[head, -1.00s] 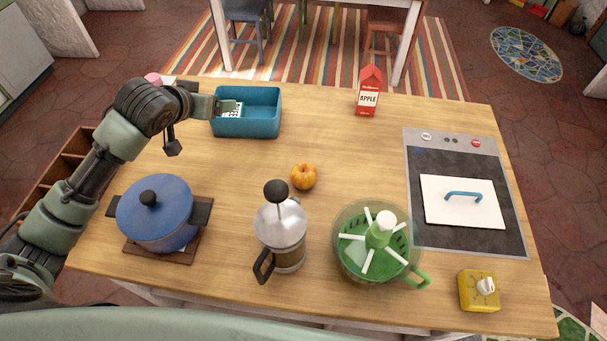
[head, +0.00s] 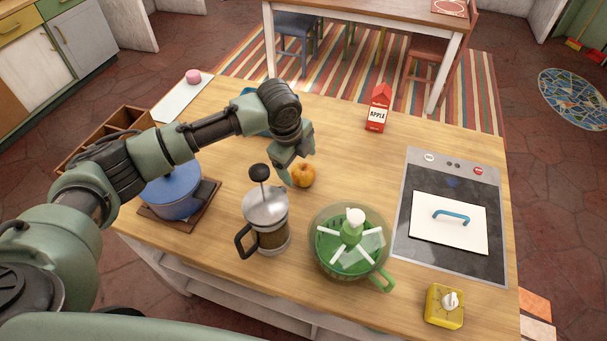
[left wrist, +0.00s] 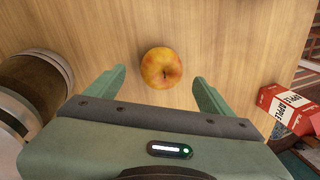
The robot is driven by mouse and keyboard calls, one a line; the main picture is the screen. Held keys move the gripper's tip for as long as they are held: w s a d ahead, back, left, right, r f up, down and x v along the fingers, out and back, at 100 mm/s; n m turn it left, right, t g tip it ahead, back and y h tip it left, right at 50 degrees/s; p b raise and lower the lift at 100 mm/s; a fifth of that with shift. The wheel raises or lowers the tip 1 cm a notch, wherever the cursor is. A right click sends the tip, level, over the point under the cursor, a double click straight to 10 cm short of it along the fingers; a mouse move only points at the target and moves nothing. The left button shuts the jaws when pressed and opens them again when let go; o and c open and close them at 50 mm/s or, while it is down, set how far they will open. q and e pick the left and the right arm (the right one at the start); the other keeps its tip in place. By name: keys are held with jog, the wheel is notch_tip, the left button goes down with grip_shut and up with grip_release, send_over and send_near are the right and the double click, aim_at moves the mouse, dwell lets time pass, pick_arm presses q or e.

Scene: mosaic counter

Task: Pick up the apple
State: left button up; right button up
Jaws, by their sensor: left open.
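The apple (head: 304,175) is yellow-orange with a red tint and rests on the wooden counter, behind and to the right of the French press. My left gripper (head: 288,180) is just left of the apple in the head view, pointing down. In the left wrist view the apple (left wrist: 162,68) lies between and a little beyond the two green fingertips of my left gripper (left wrist: 158,78). The jaws are open, with clear gaps on both sides of the apple. My right gripper is not in view.
A French press (head: 265,218) stands close in front of the gripper. Bare counter lies right of the apple.

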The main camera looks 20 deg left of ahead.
aim_at(303, 169)
pick_arm(q)
jog(key=p+x, duration=0.1)
jog(key=x, duration=0.3)
jog(key=shift+d+f+p, duration=0.2)
jog(key=shift+f+p, duration=0.05)
jog(key=shift+p, duration=0.15)
jog(key=shift+w+f, duration=0.15)
jog(key=shift+f, duration=0.1)
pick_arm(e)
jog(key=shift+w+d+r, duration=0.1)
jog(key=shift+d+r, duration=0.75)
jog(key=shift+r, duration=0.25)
pick_arm(q)
jog(key=c, duration=1.6)
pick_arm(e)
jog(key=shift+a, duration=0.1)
pick_arm(q)
jog(key=shift+r, duration=0.15)
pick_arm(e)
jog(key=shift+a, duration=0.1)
